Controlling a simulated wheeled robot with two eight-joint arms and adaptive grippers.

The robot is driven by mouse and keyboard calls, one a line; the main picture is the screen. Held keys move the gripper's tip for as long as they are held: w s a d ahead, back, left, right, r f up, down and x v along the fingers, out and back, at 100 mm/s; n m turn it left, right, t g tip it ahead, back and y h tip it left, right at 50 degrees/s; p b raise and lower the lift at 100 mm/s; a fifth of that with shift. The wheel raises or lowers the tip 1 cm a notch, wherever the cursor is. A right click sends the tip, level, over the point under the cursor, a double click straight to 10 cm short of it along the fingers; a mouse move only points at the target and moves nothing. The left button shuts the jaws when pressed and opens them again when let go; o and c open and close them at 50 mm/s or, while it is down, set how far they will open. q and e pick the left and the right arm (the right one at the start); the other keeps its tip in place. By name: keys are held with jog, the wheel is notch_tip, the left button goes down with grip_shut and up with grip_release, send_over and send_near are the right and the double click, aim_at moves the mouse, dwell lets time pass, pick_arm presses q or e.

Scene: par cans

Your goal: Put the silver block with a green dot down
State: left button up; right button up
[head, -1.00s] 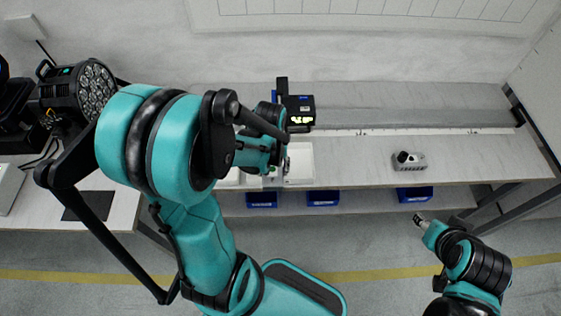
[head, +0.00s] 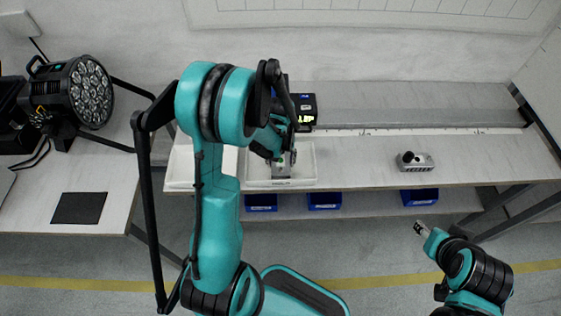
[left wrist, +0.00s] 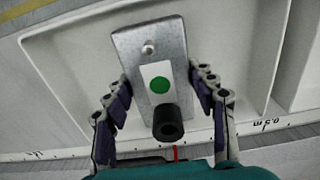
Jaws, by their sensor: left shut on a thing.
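The silver block with a green dot (left wrist: 150,50) shows in the left wrist view, with a white label, a small metal stud and a black knob on its face. My left gripper (left wrist: 162,98) has its fingers on both sides of the block and is shut on it. The block is over a white tray (left wrist: 75,60); whether it touches the tray floor I cannot tell. In the head view my left gripper (head: 280,154) is over the tray (head: 308,165), and the block (head: 281,172) shows partly below it. My right gripper (head: 421,228) is in front of the bench; its jaw state is unclear.
A second white tray (head: 180,168) lies to the left. Another silver block with a black knob (head: 415,161) stands on the bench at the right. A black device (head: 303,109) stands behind the tray. Blue bins (head: 324,200) sit below. A stage light (head: 80,90) stands at the left.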

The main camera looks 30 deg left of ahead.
pick_arm(q)
jog(key=shift+r, duration=0.15)
jog(key=o, duration=1.7)
jog(key=shift+f, duration=0.2)
jog(key=shift+r, duration=0.55)
notch_tip(320, 180, up, 10)
jog(key=p, duration=0.4)
notch_tip(320, 180, up, 8)
jog(key=m+t, duration=0.2)
jog(key=t, duration=0.1)
send_over(281, 160)
jog(key=s+d, duration=0.4)
jog(key=d, duration=0.1)
jog(key=s+d+r+m+t, duration=0.1)
jog(key=s+d, duration=0.1)
jog(key=s+d+r+m+t, duration=0.1)
jog(key=s+r+m, duration=0.1)
jog(key=s, duration=0.1)
jog(key=s+d+r+m+t, duration=0.1)
jog(key=s+d+r+t, duration=0.1)
jog(key=shift+s+d+r, duration=0.15)
jog(key=shift+s+d, duration=0.05)
jog(key=shift+d, duration=0.1)
